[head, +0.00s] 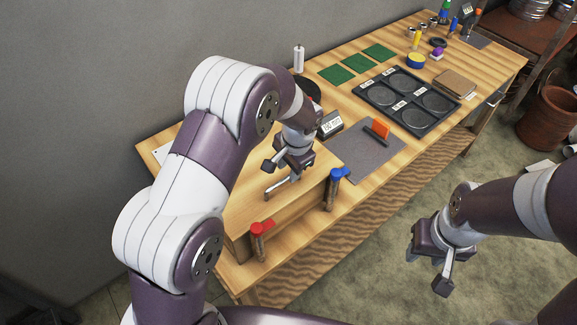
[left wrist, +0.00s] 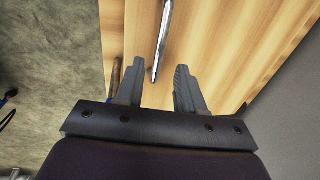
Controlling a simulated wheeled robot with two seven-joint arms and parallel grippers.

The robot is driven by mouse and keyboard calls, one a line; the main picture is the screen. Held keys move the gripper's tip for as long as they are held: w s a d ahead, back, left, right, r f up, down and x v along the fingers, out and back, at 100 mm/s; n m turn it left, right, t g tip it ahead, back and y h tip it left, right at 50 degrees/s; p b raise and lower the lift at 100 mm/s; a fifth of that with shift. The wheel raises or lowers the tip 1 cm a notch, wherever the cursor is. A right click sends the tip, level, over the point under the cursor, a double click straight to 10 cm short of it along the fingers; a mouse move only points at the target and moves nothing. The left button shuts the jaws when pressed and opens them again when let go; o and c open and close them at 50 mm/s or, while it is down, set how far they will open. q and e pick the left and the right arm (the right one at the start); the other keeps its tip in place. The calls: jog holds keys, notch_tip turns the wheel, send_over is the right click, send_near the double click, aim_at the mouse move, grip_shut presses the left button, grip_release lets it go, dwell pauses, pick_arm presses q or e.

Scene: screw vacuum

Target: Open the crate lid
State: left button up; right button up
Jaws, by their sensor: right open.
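The wooden crate (head: 300,207) stands at the near left end of the workbench. Its lid (head: 250,208) looks closed and carries a metal bar handle (head: 281,187). My left gripper (head: 284,172) is above the lid at the handle, pointing down. In the left wrist view the handle (left wrist: 161,42) runs between the two spread fingers (left wrist: 157,70), with gaps on both sides. A red-topped latch (head: 262,229) and a blue-topped latch (head: 337,174) are at the crate's front. My right gripper (head: 432,268) is open and empty over the floor at the right.
A grey mat (head: 365,160) with an orange-and-dark item (head: 378,129), a digital display (head: 331,124), a black tray (head: 410,98) and green squares (head: 356,64) lie farther along the bench (head: 493,62). My left arm hides part of the crate. The wall is close behind.

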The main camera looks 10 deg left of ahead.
pick_arm(q)
jog(key=shift+w+a+f, duration=0.1)
jog(key=shift+w+f, duration=0.5)
jog(key=shift+f, duration=0.6)
jog(key=shift+s+d+r, duration=0.1)
jog(key=shift+s+d, duration=0.25)
jog(key=shift+s, duration=0.25)
jog(key=shift+s+a, duration=0.1)
jog(key=shift+a, duration=0.1)
jog(key=shift+c, duration=1)
jog(key=shift+w+a, duration=0.1)
jog(key=shift+w, duration=0.3)
jog(key=c, duration=0.5)
grip_shut()
pick_arm(e)
jog(key=shift+d+r, duration=0.25)
jog(key=shift+d, duration=0.05)
